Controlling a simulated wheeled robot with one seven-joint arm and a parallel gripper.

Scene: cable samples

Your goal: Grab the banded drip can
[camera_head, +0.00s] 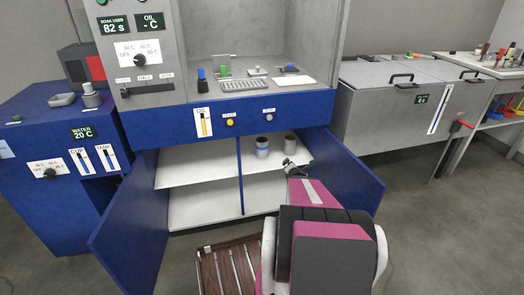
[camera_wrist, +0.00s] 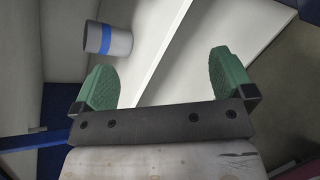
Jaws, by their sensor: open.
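The banded drip can (camera_head: 262,147) is a small grey can with a blue band, upright on the upper shelf of the open blue cabinet. In the wrist view the banded can (camera_wrist: 120,43) shows sideways at the upper left, beyond my left green finger. My gripper (camera_wrist: 163,78) is open, with nothing between its green fingers. In the head view my gripper (camera_head: 293,168) is at the cabinet front, to the right of and below the banded can, apart from it. The fingers are too small to make out there.
A plain grey can (camera_head: 290,143) stands on the same shelf (camera_head: 199,170), right of the banded one. An upright blue divider (camera_head: 239,176) is left of the cans. Open doors flank the cabinet: left door (camera_head: 130,225), right door (camera_head: 346,172). The shelf's left part is clear.

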